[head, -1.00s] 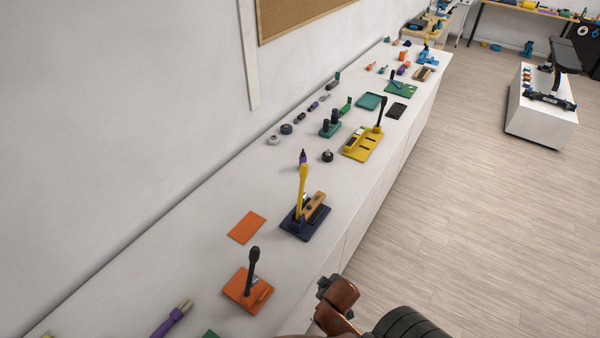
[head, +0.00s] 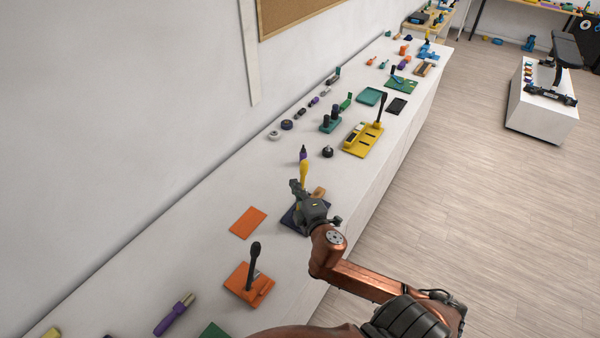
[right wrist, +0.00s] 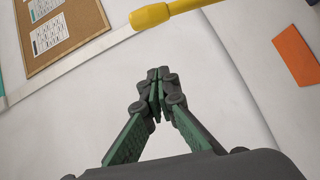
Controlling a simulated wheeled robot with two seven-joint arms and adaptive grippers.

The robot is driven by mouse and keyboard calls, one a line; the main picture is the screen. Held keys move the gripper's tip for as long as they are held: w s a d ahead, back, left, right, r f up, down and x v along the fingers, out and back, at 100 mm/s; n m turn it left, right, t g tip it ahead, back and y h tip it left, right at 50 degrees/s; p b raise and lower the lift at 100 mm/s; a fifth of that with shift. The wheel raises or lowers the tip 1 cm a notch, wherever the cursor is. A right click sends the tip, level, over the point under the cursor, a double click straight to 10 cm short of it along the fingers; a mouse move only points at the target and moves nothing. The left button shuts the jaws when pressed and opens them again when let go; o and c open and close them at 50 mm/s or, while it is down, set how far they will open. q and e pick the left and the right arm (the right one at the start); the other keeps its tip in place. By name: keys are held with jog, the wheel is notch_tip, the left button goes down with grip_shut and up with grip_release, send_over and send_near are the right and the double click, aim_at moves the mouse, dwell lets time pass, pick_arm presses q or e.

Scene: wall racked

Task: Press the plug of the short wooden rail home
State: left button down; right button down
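The short wooden rail (head: 319,192) lies on a navy base (head: 289,220) with a tall yellow handle (head: 303,172). Most of the rail and base are hidden behind my right gripper and wrist, and I cannot make out the plug. My right gripper (head: 295,187) is over this base, beside the yellow handle. In the right wrist view the fingertips of the right gripper (right wrist: 155,94) meet with nothing seen between them. The yellow handle (right wrist: 170,12) crosses beyond them there, apart from the fingers. My left gripper is out of view.
An orange base with a black handle (head: 254,258) stands nearer, and a flat orange plate (head: 248,222) lies left of the navy base. A yellow base (head: 361,143) stands farther along the white counter. The wall bounds the left side.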

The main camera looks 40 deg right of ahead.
aim_at(300, 174)
jog(key=w+d, duration=0.1)
jog(key=d, duration=0.1)
jog(key=w+d+f+p, duration=0.1)
jog(key=w, duration=0.1)
jog(key=w+d, duration=0.1)
jog(key=d, duration=0.1)
jog(key=shift+w+d+f+p, duration=0.15)
jog(key=shift+d+f+p, duration=0.1)
jog(key=shift+d+p, duration=0.1)
jog(key=shift+f, duration=0.1)
jog(key=shift+w, duration=0.1)
jog(key=shift+d, duration=0.15)
